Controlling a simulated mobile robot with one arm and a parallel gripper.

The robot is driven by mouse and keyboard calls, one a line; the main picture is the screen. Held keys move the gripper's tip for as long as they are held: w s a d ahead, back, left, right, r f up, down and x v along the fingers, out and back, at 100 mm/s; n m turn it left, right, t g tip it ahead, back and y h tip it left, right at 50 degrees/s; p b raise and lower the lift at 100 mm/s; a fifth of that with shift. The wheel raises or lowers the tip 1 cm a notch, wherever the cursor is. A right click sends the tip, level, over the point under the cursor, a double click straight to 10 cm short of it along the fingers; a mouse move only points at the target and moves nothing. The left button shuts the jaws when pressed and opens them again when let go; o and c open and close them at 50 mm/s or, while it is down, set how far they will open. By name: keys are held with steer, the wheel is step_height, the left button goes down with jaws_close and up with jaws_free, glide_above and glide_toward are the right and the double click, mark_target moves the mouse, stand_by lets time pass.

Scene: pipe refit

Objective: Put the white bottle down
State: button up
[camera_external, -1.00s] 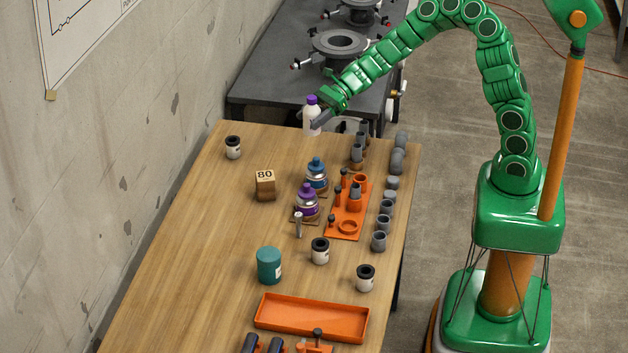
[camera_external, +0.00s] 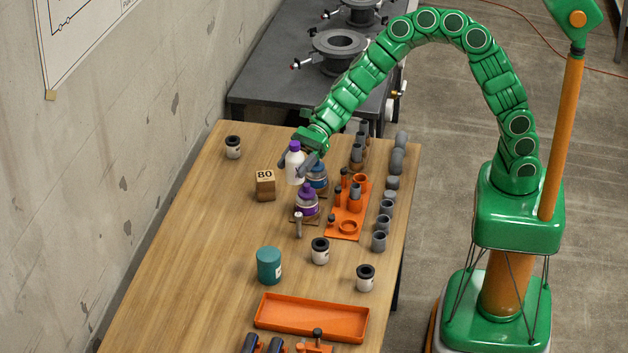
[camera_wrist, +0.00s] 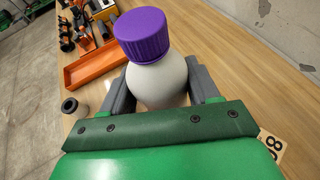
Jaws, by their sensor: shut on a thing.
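The white bottle (camera_external: 295,166) with a purple cap is upright between the fingers of my gripper (camera_external: 298,163). My gripper is shut on it, with one dark finger on each side. In the wrist view the bottle (camera_wrist: 160,75) fills the middle, cap toward the camera. In the outside view it is over the far half of the wooden table (camera_external: 200,240), left of the blue-capped can (camera_external: 317,172), which it and a finger partly cover. I cannot tell whether its base touches the table.
A purple-capped can (camera_external: 306,203) and an orange fixture plate (camera_external: 345,215) are to the right and nearer.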

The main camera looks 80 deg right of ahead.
mark_target(294, 185)
steer(key=shift+s+a+f+g, duration=0.15)
steer(key=shift+a+f, duration=0.05)
steer(key=shift+a, duration=0.3)
steer(key=shift+s+a+f+g, duration=0.1)
steer(key=shift+a+f+g, duration=0.05)
steer(key=shift+a, duration=0.35)
step_height(294, 185, down, 3)
steer(key=shift+f, duration=0.2)
steer(key=shift+w+f, duration=0.15)
steer(key=shift+f, duration=0.35)
steer(key=shift+w+a+f, duration=0.85)
steer(key=shift+w+f, duration=0.8)
steer(key=shift+w, duration=0.45)
steer(key=shift+w+a+f, duration=0.8)
steer(key=shift+w+f, duration=0.8)
steer(key=shift+w, duration=0.5)
steer(key=shift+w+a+f, duration=0.85)
steer(key=shift+w+f, duration=0.8)
steer(key=shift+w, duration=0.45)
steer(key=shift+f, duration=1.55)
